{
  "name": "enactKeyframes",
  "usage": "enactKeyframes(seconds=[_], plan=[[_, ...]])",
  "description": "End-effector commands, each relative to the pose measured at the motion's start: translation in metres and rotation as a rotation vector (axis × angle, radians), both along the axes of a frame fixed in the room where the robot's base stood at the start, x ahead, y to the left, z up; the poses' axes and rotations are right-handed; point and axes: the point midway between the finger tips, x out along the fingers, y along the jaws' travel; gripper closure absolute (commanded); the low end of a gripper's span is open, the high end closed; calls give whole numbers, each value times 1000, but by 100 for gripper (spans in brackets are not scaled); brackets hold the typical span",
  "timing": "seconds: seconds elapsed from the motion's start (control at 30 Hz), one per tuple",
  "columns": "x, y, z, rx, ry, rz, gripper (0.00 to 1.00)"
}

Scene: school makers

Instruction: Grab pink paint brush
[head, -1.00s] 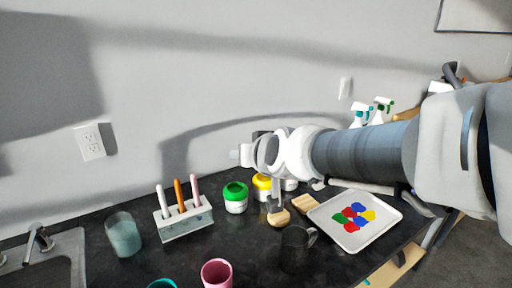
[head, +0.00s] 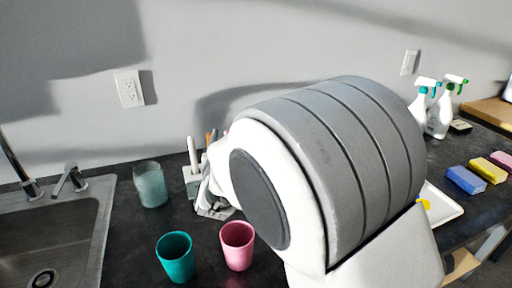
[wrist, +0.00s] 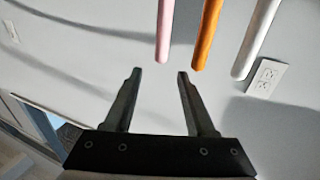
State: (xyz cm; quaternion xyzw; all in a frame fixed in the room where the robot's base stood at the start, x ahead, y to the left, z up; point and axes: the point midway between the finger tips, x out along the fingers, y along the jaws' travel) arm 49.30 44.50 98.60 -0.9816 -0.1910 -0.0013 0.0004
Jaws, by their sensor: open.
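The pink paint brush (wrist: 165,30) shows in the wrist view as a pale pink handle, its free end near the gap between my fingertips. My gripper (wrist: 159,74) is open and empty, with the brush end just beyond its tips. An orange brush (wrist: 207,35) and a white brush (wrist: 257,38) are beside it to the right. In the head view, the brush holder (head: 191,182) stands on the counter with the white brush (head: 192,152) at its left. My arm hides much of the holder and most of the pink brush there.
A frosted cup (head: 150,184) stands left of the holder. A teal cup (head: 175,257) and a pink cup (head: 237,245) are in front. The sink (head: 55,235) is at left, spray bottles (head: 440,115) and sponges (head: 465,180) at right. The wall is close behind.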

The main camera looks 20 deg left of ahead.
Motion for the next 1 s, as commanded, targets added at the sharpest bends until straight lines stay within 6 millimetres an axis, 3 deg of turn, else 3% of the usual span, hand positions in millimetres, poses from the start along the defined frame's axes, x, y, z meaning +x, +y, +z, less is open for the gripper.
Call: enactKeyframes(seconds=[0.1, 0.3, 0.57, 1.0], plan=[[0, 0, -32, -5, 2, 1, 44], [0, -1, -70, -4, 4, 1, 44], [18, 6, -65, -1, 2, 0, 44], [67, 26, -64, -2, 1, 0, 44]])
